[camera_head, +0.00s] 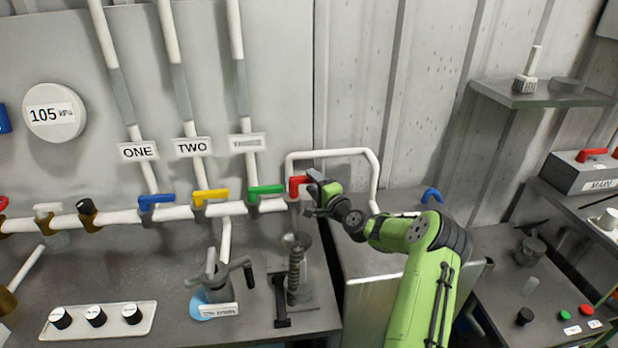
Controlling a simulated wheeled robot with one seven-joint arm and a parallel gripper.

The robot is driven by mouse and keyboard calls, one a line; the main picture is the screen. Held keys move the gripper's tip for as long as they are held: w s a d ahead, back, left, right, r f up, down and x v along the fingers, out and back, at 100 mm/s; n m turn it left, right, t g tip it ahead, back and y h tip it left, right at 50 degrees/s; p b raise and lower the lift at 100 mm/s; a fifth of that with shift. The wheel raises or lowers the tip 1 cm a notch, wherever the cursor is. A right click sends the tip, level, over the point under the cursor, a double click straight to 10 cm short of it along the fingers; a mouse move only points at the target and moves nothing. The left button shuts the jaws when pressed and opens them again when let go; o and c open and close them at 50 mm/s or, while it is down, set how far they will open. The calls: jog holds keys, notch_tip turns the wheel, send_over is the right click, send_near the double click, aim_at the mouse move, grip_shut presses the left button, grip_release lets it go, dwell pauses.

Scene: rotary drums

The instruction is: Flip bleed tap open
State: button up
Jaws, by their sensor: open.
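A row of taps sits on the white horizontal pipe, with blue (157,200), yellow (211,195), green (266,190) and red (298,186) lever handles. No readable label marks which one is the bleed tap. The red tap is at the right end of the row, where the pipe bends up into a white loop. Its handle points right, toward my gripper (312,190). My gripper is open, right beside the red handle and partly covering its right end. I cannot tell whether the fingers touch the handle.
Plates ONE (138,151) and TWO (193,147) hang on the vertical pipes; a third plate (247,140) is unreadable. Below stand a spring device (296,265), a handled valve (217,278) and a knob panel (98,319).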

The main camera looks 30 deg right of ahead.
jog(key=w, duration=0.2)
jog(key=shift+w, duration=0.4)
grip_shut()
